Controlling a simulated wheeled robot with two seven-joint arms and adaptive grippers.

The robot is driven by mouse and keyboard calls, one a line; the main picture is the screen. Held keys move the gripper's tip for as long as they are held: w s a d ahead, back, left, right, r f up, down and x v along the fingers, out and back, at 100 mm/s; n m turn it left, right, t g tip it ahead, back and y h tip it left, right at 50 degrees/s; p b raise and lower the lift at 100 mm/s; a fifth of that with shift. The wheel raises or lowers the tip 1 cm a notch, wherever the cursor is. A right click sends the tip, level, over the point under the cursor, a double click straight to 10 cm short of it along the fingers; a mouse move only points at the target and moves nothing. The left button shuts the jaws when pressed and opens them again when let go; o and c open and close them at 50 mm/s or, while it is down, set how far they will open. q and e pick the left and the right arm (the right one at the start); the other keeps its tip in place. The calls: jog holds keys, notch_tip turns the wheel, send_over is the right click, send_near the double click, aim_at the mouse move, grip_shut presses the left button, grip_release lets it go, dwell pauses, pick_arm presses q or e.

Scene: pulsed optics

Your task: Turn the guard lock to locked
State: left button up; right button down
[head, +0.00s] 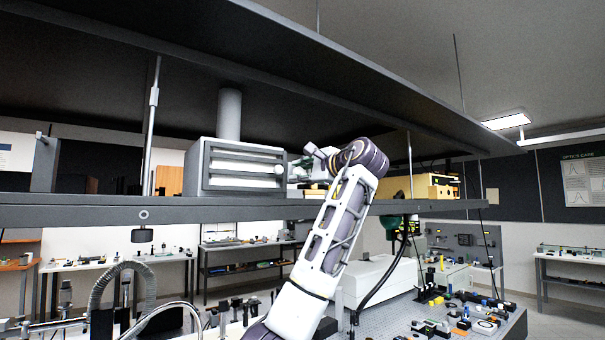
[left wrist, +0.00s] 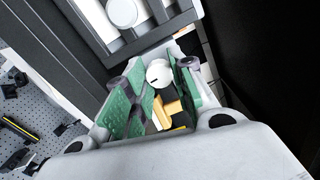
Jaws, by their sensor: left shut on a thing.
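In the left wrist view, a white round knob (left wrist: 158,73) with a short dark mark on its face sits between the green finger pads; it looks like the guard lock. My left gripper (head: 306,164) is at the right end of a grey slatted housing (head: 240,168) on the shelf. In the left wrist view the gripper (left wrist: 160,82) is shut on the knob, whose sides are partly hidden by the pads. The knob's locked and unlocked labels cannot be made out. My right gripper is not in view.
A yellow piece (left wrist: 170,113) shows between my fingers. A yellow-tan box (head: 436,186) stands farther right on the shelf (head: 100,215). A dark upper shelf (head: 300,75) hangs above. The optical bench below is crowded.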

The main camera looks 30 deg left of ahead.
pick_arm(q)
jog(key=shift+m, duration=0.4)
jog(key=o, duration=1)
jog(key=shift+w+d, duration=0.1)
jog(key=shift+o, duration=0.2)
jog(key=v, duration=1.2)
jog(key=shift+f, duration=0.2)
